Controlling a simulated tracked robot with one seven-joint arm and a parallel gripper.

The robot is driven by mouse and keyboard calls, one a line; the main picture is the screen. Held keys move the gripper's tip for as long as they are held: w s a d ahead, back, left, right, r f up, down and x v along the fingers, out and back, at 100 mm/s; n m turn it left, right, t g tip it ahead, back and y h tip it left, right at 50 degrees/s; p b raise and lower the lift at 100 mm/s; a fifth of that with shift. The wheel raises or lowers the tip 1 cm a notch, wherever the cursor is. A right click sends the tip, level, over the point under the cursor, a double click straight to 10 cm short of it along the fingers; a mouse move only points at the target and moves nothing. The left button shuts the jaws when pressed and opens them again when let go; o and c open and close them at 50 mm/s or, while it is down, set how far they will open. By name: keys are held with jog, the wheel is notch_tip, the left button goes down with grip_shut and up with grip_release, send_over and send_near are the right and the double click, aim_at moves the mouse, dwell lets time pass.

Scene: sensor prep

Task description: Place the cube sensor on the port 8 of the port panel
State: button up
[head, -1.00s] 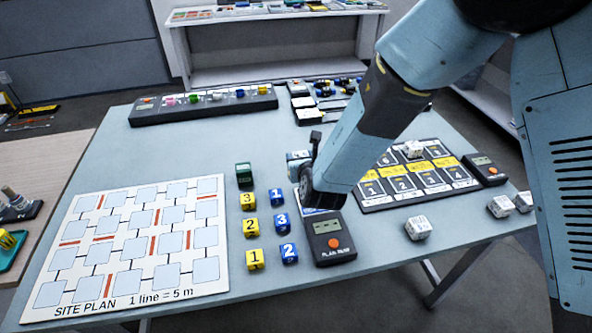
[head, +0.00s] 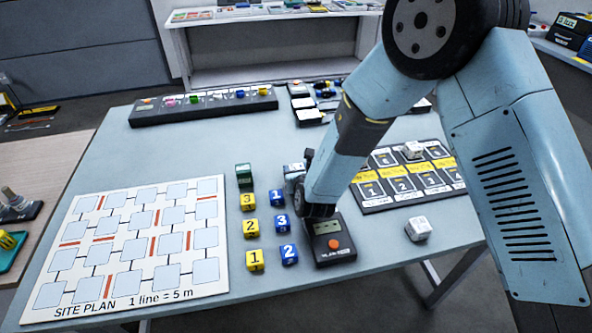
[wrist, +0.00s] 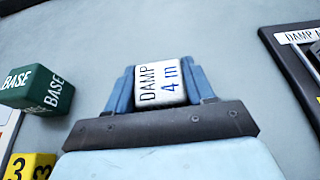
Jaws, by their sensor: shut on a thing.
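My gripper (wrist: 160,92) is shut on a white cube sensor (wrist: 160,82) marked "DAMP 4 m" in blue and black. In the head view my gripper (head: 300,185) is over the middle of the table, mostly hidden by its own wrist, and a little of the held cube shows behind it. The dark port panel (head: 378,206) lies to its right, with numbered white tiles and yellow labels. A white cube (head: 413,150) stands on its back row.
The site plan board (head: 215,240) lies at left. Yellow (head: 250,228) and blue (head: 282,224) number cubes and a green BASE cube (head: 243,175) stand beside it. A dark meter (head: 333,245) and a loose white cube (head: 418,228) are near the front edge. A sensor rack (head: 203,103) is at the back.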

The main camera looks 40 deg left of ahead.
jog(key=shift+d+f, duration=0.1)
jog(key=shift+f, duration=0.2)
jog(key=shift+s+d+f, duration=0.1)
jog(key=shift+d+f, duration=0.05)
jog(key=shift+f, duration=0.25)
jog(key=o, duration=1)
jog(key=shift+o, duration=0.2)
jog(key=shift+r, duration=0.25)
jog(key=shift+s+d+r, duration=0.15)
jog(key=shift+s+r, duration=0.05)
jog(key=shift+r, duration=0.05)
jog(key=v, duration=1.1)
jog(key=shift+r, duration=0.45)
jog(key=shift+w, duration=0.1)
